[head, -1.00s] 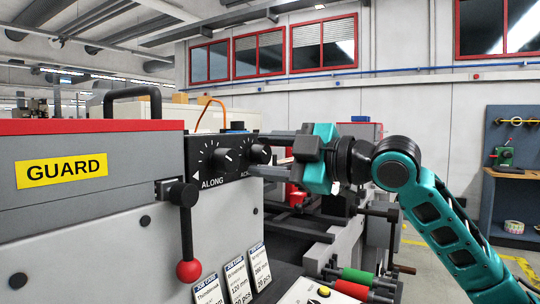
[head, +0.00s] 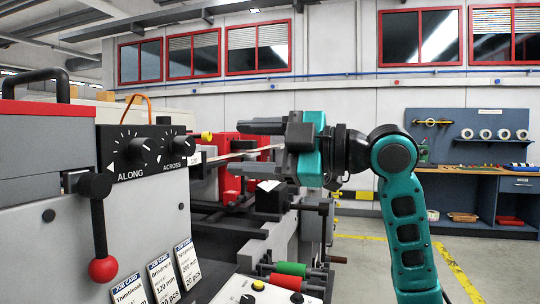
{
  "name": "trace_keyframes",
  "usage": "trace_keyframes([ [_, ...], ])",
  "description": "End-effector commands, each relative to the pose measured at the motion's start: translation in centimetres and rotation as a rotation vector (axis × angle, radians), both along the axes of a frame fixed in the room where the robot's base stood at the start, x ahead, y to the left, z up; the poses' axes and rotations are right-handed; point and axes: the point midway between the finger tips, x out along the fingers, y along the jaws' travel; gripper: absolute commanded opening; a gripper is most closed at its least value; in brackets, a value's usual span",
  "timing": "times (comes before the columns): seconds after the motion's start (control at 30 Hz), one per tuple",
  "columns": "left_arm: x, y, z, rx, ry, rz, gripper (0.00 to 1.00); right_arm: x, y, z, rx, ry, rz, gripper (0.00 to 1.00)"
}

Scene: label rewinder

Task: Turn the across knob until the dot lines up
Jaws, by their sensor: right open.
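The black across knob (head: 183,146) sits on the dark dial panel (head: 127,168), above the word ACROSS. It is at left centre in the head view. The along knob (head: 142,151) is just left of it on the same panel. White scale marks and a white triangle show around the along knob. I cannot make out a dot on the across knob. My right gripper (head: 239,148) is open and empty, its two fingers pointing left towards the across knob, with a clear gap between fingertips and knob. My left gripper is not in view.
A lever with a red ball (head: 103,270) hangs on the machine's front below the panel. Several job cards (head: 160,279) stand below. Green and red rollers (head: 289,269) lie at lower centre. A blue workbench (head: 473,167) stands at the far right, past open floor.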

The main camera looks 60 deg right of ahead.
Motion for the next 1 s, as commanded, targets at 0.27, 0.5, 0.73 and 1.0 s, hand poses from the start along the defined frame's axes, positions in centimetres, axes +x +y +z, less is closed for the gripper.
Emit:
trace_keyframes([
  [0.27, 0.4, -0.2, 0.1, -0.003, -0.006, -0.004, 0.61, -2.8, -0.8, 0.0, 0.0, 0.0, 0.001, 0.61],
  [0.5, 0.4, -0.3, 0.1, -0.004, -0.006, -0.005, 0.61, -3.0, -0.8, 0.0, 0.0, 0.001, 0.0, 0.61],
  [0.73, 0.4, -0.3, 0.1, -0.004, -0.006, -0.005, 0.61, -2.9, -0.8, 0.0, 0.0, 0.001, 0.0, 0.61],
  [1.0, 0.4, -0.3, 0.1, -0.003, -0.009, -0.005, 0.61, -2.9, -0.8, 0.0, 0.0, 0.001, 0.0, 0.61],
])
